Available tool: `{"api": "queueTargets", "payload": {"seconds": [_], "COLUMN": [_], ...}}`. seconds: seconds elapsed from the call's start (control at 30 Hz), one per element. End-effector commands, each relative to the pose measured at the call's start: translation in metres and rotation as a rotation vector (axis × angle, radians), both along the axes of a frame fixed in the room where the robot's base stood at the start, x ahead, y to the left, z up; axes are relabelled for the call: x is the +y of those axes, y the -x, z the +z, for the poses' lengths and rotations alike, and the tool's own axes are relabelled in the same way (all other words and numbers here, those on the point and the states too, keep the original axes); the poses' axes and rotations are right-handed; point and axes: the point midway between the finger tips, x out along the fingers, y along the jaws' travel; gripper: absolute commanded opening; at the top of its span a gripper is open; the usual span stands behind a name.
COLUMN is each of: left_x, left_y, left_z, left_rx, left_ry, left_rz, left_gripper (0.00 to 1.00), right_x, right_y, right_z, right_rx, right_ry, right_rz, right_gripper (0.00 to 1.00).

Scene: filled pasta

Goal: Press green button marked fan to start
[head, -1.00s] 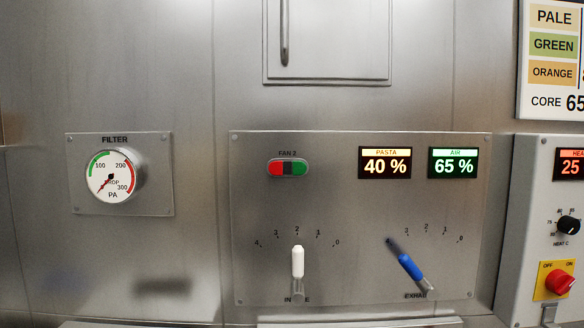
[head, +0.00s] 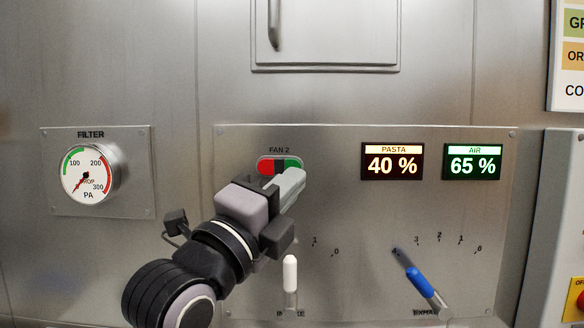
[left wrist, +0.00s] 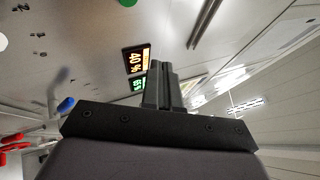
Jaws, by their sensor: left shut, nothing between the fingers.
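The FAN 2 switch on the steel panel has a red half (head: 265,167) at left and a green half (head: 294,163) at right, with a dark strip between them. My left gripper (head: 291,179) is shut and empty. Its fingertips overlap the lower edge of the green half in the head view; I cannot tell whether they touch it. The shut fingers (left wrist: 162,85) also show in the left wrist view, where the switch cannot be made out clearly. My right gripper is not in view.
The control panel (head: 350,225) carries a PASTA display (head: 392,162), an AIR display (head: 472,162), a white-handled lever (head: 290,272) below my left gripper and a blue-handled lever (head: 420,282) at right. A FILTER gauge (head: 88,174) is at left.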

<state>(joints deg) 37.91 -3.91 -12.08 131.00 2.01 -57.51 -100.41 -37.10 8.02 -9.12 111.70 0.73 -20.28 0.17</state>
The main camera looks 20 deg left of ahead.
Motion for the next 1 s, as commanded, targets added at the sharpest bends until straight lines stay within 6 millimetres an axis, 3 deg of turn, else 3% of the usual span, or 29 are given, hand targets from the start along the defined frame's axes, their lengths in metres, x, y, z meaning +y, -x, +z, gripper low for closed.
{"api": "queueTargets", "payload": {"seconds": [0.27, 0.8, 1.0], "left_x": [0.001, 0.020, 0.024], "left_y": [-0.006, -0.071, -0.083], "left_z": [-0.001, 0.000, 0.000], "left_rx": [0.001, 0.003, 0.001], "left_ry": [0.001, -0.002, 0.001], "left_rz": [0.000, 0.000, 0.000], "left_gripper": [0.00, 0.00, 0.00], "right_x": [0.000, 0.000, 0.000], "right_y": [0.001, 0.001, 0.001], "right_z": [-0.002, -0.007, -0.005], "right_rx": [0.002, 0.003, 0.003], "right_ry": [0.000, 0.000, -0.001], "right_rz": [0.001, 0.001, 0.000], "right_gripper": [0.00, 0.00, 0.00]}}
